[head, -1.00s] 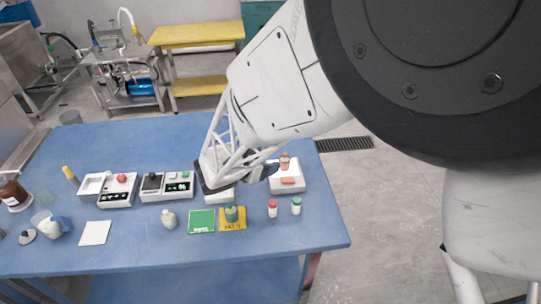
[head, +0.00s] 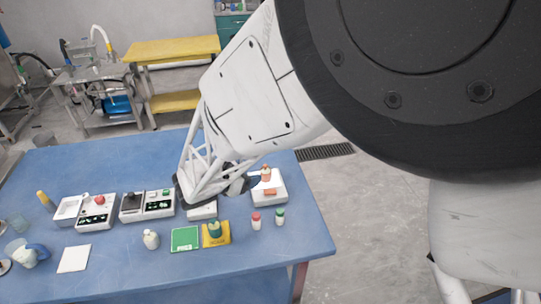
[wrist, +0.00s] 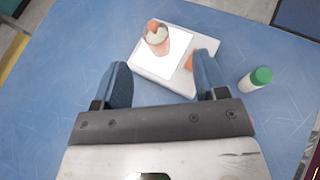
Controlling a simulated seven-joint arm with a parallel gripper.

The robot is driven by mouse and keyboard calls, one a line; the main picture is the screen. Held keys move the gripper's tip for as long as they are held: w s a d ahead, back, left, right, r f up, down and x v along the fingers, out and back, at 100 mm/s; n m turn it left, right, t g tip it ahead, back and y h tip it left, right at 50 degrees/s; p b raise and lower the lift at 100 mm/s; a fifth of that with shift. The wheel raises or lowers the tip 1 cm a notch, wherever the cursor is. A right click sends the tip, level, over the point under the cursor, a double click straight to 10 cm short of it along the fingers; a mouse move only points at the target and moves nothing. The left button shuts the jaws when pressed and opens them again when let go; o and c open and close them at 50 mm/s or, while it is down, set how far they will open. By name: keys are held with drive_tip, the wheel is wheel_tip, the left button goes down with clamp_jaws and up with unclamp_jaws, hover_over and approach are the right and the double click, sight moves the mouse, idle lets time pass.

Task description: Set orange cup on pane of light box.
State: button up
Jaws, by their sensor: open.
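The light box (head: 279,198) is a white box with a pale pane on top, at the right end of the blue table. In the wrist view the light box (wrist: 172,76) lies just beyond my fingers. The orange cup (head: 265,174) stands upright on it, toward the back; in the wrist view the cup (wrist: 156,43) is on the pane, with pale contents and an orange top. My gripper (head: 247,184) is beside the box's left side.
An orange piece (wrist: 189,63) on the box is partly hidden by the right finger. A green-capped bottle (wrist: 257,79) and a red-capped bottle (head: 256,221) stand in front of the box. A yellow pad (head: 222,239) and green pad (head: 185,239) lie left. Table right of the box is clear.

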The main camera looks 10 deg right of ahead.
drive_tip(key=s+d+r+m+g+y, duration=0.4)
drive_tip(key=s+d+r+m+g, duration=0.2)
drive_tip(key=s+d+r+m, duration=0.55)
drive_tip(key=s+r+m+y, duration=0.3)
drive_tip(key=s+r+m, duration=0.1)
drive_tip(key=s+m, duration=0.2)
drive_tip(key=s+r+m+t+y, duration=0.1)
drive_tip(key=s+r+m+y, duration=0.2)
drive_tip(key=s+m, duration=0.4)
drive_tip(key=shift+s+d+r+y, duration=0.15)
drive_tip(key=shift+s+r+y, duration=0.3)
drive_tip(key=shift+s, duration=0.3)
